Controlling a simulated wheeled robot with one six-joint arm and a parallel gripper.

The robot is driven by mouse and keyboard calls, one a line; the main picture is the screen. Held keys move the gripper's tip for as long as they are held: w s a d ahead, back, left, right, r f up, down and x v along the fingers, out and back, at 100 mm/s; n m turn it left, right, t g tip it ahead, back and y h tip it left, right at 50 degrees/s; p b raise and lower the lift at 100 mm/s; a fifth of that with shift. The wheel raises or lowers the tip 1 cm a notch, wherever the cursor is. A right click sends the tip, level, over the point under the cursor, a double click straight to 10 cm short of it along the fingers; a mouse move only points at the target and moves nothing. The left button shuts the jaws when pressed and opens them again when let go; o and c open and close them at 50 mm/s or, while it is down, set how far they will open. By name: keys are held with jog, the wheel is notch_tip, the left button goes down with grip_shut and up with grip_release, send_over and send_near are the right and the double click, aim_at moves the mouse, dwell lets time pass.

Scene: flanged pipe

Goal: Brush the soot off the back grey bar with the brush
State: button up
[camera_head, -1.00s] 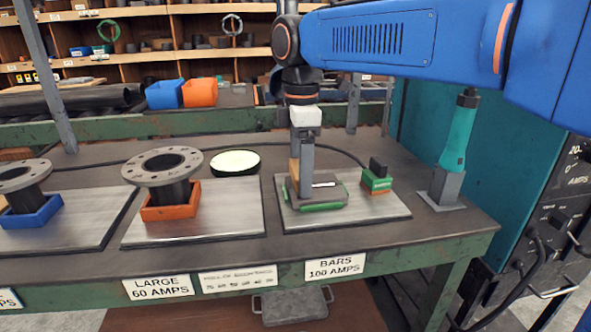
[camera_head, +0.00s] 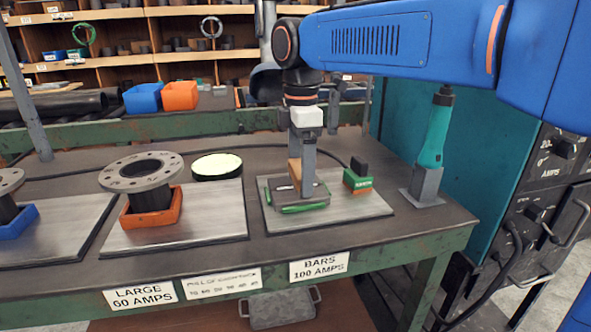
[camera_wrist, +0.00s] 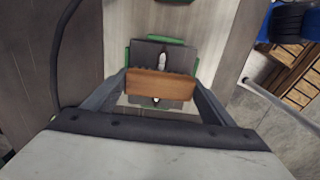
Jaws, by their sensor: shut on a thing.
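My gripper (camera_head: 307,182) is shut on the wooden-backed brush (camera_head: 295,170) and holds it low over the grey bars. In the wrist view the brush (camera_wrist: 160,84) lies crosswise between my fingers and covers the middle of the grey pair. The back grey bar (camera_wrist: 144,55) is on the left there and the front grey bar (camera_wrist: 181,58) on the right. A pale mark shows between them, on both sides of the brush. Green edging (camera_head: 304,208) borders the bars. The brush appears down at their surface, but its bristles are hidden. Soot cannot be made out.
A green block (camera_head: 357,183) with a dark upright piece stands right of the bars on the same metal plate (camera_head: 345,208). A teal tool (camera_head: 436,130) stands in a grey holder farther right. A flange (camera_head: 142,170) in an orange tray is left. A cable runs behind.

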jog(key=shift+w+d+r, duration=0.1)
jog(key=shift+w+d, duration=0.1)
jog(key=shift+d, duration=0.45)
jog(key=shift+w+d+f, duration=0.1)
jog(key=shift+w+d, duration=0.1)
jog(key=shift+d, duration=0.5)
jog(key=shift+w+d+r, duration=0.1)
jog(key=shift+w+d, duration=0.1)
jog(key=shift+d, duration=0.45)
jog(key=shift+s+a, duration=0.2)
jog(key=shift+a, duration=0.45)
jog(key=shift+s+a, duration=0.15)
jog(key=shift+a, duration=0.45)
jog(key=shift+a, duration=0.1)
jog(key=shift+s+a+f, duration=0.1)
jog(key=shift+s+a, duration=0.1)
jog(key=shift+a, duration=0.35)
jog(key=shift+s+a+f, duration=0.1)
jog(key=shift+s+a, duration=0.05)
jog(key=shift+a, duration=0.35)
jog(key=shift+s+a+r, duration=0.1)
jog(key=shift+s+a, duration=0.1)
jog(key=shift+a, duration=0.55)
jog(key=shift+s+a+r, duration=0.1)
jog(key=shift+s+a, duration=0.15)
jog(key=shift+a, duration=0.45)
jog(key=shift+s+a+r, duration=0.1)
jog(key=shift+s+a, duration=0.1)
jog(key=shift+a, duration=0.55)
